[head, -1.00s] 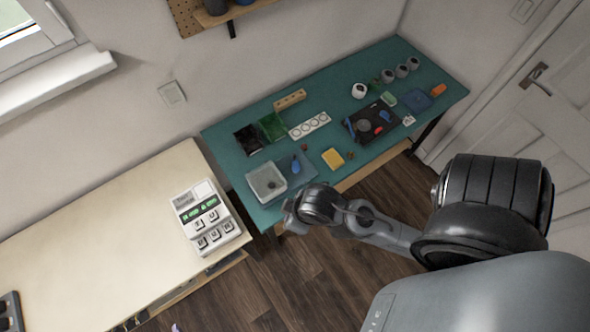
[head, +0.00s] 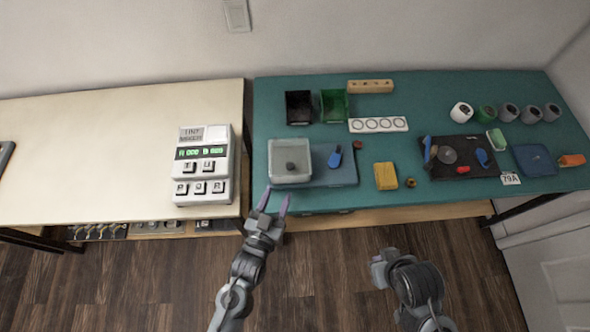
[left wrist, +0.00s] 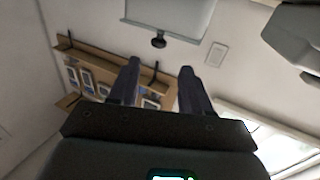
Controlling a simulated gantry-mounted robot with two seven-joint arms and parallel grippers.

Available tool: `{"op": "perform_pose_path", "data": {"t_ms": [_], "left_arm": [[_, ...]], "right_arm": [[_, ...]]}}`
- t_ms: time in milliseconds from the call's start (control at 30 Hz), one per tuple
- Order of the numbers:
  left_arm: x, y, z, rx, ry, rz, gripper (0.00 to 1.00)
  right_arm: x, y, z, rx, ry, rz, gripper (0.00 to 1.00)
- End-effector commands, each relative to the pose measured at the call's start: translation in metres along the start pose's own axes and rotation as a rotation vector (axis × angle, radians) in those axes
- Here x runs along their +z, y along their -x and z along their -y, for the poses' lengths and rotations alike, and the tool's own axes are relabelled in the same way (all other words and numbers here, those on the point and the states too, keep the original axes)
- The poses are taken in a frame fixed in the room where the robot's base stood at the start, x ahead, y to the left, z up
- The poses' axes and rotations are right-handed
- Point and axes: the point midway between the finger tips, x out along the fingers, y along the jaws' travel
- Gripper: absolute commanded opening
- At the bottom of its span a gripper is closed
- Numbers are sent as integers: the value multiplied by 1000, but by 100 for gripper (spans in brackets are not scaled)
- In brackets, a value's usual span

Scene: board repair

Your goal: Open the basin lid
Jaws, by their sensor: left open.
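The basin (head: 289,177) is a pale square tub near the front left of the green table. A translucent lid (head: 290,152) seems to cover it, with a dark round knob (head: 291,166) on it. My left gripper (head: 274,202) is open and empty just below the table's front edge, a little in front of the basin, fingers pointing toward it. In the left wrist view my left gripper's two fingers (left wrist: 158,85) are apart with nothing between them. My right gripper (head: 377,268) is low in front of the table, over the floor; its jaws are unclear.
A blue mat (head: 345,174) with a blue tool (head: 335,157) lies right of the basin. A yellow sponge (head: 385,176) and a dark board (head: 460,160) are farther right. Black (head: 298,107) and green bins (head: 334,105) stand behind.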

Motion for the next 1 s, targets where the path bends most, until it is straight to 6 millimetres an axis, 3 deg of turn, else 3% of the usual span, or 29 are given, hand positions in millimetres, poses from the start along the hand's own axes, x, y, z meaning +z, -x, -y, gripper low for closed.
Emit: {"op": "perform_pose_path", "data": {"t_ms": [167,600,800,1000], "left_arm": [[-1,-17,0,0,-1,-5,48],[-1,-85,0,1,0,-3,48],[0,-102,0,0,-1,-2,48],[0,-107,0,0,-1,-2,48]], "right_arm": [[0,-1,1,-2,-4,-3,0],[2,-5,-2,6,4,0,0],[4,-6,-3,10,8,2,0],[4,-7,-3,9,7,3,0]]}}
